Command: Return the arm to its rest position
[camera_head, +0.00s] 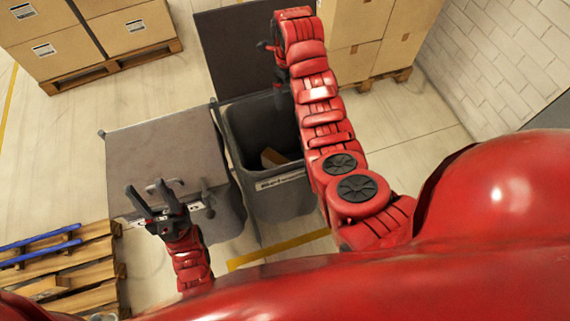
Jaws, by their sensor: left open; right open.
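My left gripper (153,188) is at the lower left, open and empty, its dark fingers spread in front of the closed grey bin. My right arm (322,115) is red and stretches far forward, along the right side of the open grey bin (282,196). My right gripper (272,62) is at its far end, near the raised bin lid (236,38). It is open, small and partly hidden by the arm. I see nothing held in it.
A brown box (272,157) lies inside the open bin. A closed grey bin (165,150) stands to its left. Cartons on pallets stand at the back left (55,50) and back right (365,35). Wooden pallets (75,270) are at the lower left. Floor right of the arm is clear.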

